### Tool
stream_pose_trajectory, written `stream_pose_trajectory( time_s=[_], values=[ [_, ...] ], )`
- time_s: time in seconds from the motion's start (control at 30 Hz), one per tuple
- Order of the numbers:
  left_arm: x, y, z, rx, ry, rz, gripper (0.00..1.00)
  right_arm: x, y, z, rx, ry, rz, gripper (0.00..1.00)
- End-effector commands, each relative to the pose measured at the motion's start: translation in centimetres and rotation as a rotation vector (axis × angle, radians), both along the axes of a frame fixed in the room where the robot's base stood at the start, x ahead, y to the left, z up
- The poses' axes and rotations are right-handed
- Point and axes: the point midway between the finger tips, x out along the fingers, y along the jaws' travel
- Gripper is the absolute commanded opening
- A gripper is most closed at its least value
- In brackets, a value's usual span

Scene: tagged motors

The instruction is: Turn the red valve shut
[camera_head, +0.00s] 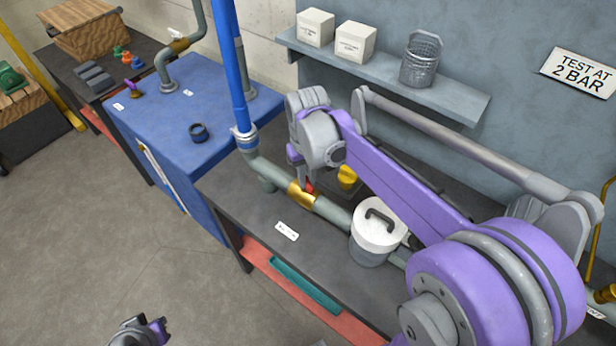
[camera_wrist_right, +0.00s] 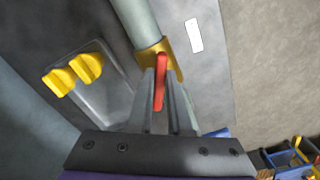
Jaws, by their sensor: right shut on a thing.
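The red valve handle (camera_wrist_right: 160,82) is a narrow red lever on a brass valve body (camera_wrist_right: 153,52) set in a grey pipe (camera_wrist_right: 134,18). In the head view the brass body (camera_head: 301,195) sits low over the dark bench, with a bit of the red handle (camera_head: 310,188) showing. My right gripper (camera_wrist_right: 161,95) is shut on the red handle, one finger on each side; it also shows in the head view (camera_head: 304,182), coming from above. How far the handle is turned is hard to tell. My left gripper (camera_head: 146,332) shows only partly at the bottom edge, and its fingers are unclear.
A lidded clear pot (camera_head: 374,238) stands right of the valve, close to my right arm. Yellow handles (camera_wrist_right: 76,75) lie beside the pipe. A blue upright pipe (camera_head: 232,75) and blue cabinet (camera_head: 165,105) stand left. A white label (camera_head: 287,231) lies on the bench (camera_head: 255,212).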

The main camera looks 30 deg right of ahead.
Motion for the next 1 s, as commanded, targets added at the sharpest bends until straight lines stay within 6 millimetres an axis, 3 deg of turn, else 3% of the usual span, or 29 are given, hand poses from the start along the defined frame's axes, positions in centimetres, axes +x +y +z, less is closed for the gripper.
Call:
stream_pose_trajectory(
  time_s=[1.0],
  values=[
    [-0.28, 0.0, -0.84, 0.0, 0.005, 0.0, 0.0, 0.55, 0.88, 0.02, 0.0, 0.001, -0.91, 0.0]
  ],
)
